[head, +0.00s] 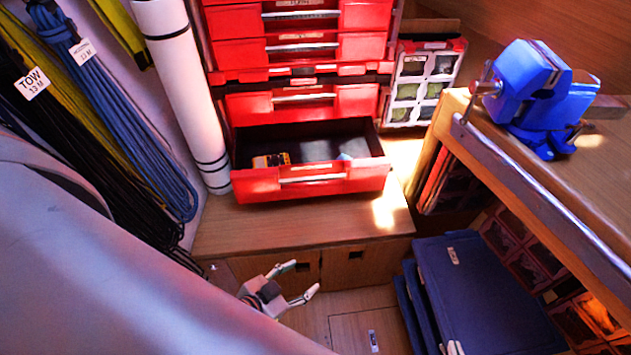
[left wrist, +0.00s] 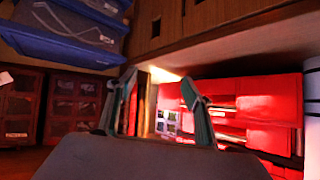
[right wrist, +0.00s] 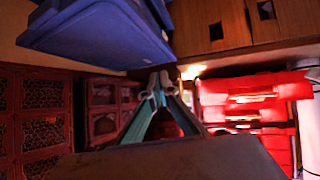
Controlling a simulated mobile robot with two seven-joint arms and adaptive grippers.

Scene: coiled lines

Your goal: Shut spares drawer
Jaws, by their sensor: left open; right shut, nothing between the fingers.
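The spares drawer seems to be the pulled-out lowest drawer (head: 312,184) of the red chest in the head view; I cannot read its label.
The open drawer hangs over a wooden bench (head: 290,222). A white roll (head: 187,90) stands close on its left. Coiled ropes (head: 130,110) hang further left. A blue vise (head: 535,95) sits on the right workbench, with blue cases (head: 485,290) below. Space before the drawer is clear.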

